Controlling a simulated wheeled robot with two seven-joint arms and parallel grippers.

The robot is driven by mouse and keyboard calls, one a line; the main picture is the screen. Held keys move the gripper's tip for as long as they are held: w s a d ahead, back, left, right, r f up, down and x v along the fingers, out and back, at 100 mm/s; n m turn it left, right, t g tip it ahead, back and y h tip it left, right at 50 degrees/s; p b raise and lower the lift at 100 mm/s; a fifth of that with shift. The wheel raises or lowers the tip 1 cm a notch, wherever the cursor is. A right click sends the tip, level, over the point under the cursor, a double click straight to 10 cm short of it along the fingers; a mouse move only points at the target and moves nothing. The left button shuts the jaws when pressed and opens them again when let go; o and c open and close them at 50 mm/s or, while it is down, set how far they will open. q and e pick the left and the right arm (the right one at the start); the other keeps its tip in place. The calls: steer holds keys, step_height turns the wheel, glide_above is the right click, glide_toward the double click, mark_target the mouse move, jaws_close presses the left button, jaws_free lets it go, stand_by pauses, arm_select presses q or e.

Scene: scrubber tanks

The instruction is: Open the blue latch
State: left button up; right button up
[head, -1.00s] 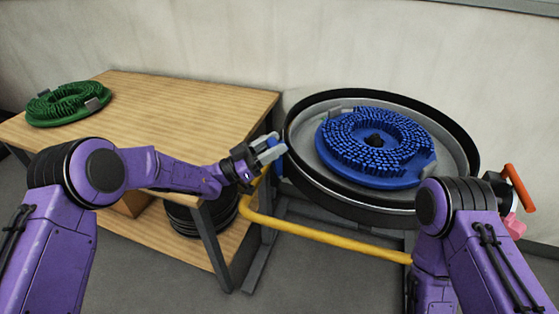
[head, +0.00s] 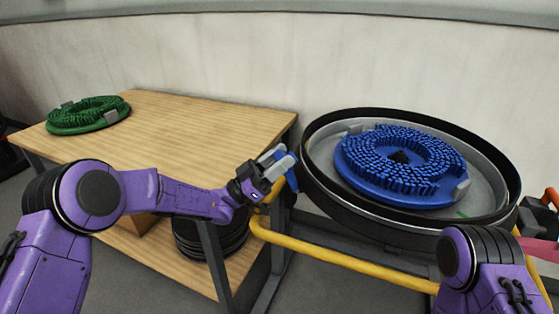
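The blue latch (head: 291,181) is at the left side of the round tank (head: 318,186), low against its black rim. It is partly hidden by my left gripper (head: 288,156). The pale grey fingers of that gripper lie over the latch in the head view, pointing up and right. A narrow gap seems to show between them, but I cannot tell whether they touch or hold the latch. My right arm comes in at the lower right in front of the tank. Its gripper does not show.
A blue brush disc (head: 400,168) lies in the tank. A green brush disc (head: 88,115) lies on the wooden table (head: 190,135) at left. A yellow bar (head: 340,260) runs below the tank. Orange (head: 551,196) and pink (head: 541,248) parts show at the right edge.

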arm_select(q)
steer(key=shift+o, duration=1.4)
steer(key=shift+a, duration=0.1)
steer(key=shift+r, duration=0.3)
steer(key=r, duration=0.3)
steer(key=shift+s+r, duration=0.2)
steer(key=shift+s, duration=0.1)
steer(key=s+d+r, duration=0.1)
steer(key=s+r, duration=0.8)
steer(key=s, duration=0.4)
steer(key=shift+s, duration=0.2)
